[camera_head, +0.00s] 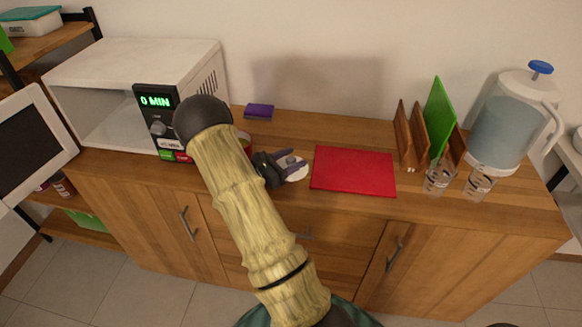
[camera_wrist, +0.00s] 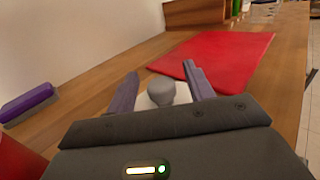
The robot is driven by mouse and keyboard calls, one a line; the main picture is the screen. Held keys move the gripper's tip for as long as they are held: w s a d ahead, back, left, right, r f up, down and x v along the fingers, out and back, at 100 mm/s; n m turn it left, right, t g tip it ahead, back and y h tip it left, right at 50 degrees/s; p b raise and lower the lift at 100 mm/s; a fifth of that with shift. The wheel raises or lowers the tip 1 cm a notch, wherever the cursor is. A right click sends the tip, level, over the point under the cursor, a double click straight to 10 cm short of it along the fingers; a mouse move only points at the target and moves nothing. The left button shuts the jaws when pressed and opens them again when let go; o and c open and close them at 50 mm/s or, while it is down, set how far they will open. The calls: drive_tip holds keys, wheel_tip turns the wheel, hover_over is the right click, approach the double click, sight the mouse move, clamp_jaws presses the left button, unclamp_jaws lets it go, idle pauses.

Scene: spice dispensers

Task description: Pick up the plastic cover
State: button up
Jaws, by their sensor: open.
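The plastic cover (camera_head: 299,175) looks like a round white lid with a grey knob, on the wooden counter just left of the red board. In the wrist view the cover (camera_wrist: 145,101) shows ahead of the palm, its grey knob between my two purple fingers. My gripper (camera_head: 293,166) is open, with one finger on each side of the knob; it also shows in the wrist view (camera_wrist: 161,72). I cannot tell whether the fingers touch the knob. My arm and fingers hide part of the cover.
The red board (camera_head: 353,171) lies right of the cover. A microwave (camera_head: 135,75) with its door open stands at left. A purple sponge (camera_head: 259,111) lies at the back. A wooden rack with a green board (camera_head: 438,115), glasses (camera_head: 478,184) and a water jug (camera_head: 507,125) stand at right.

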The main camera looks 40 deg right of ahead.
sight(291, 158)
drive_tip(key=shift+c, duration=0.2)
drive_tip(key=c, duration=1)
wheel_tip(291, 158, up, 10)
idle(0.4)
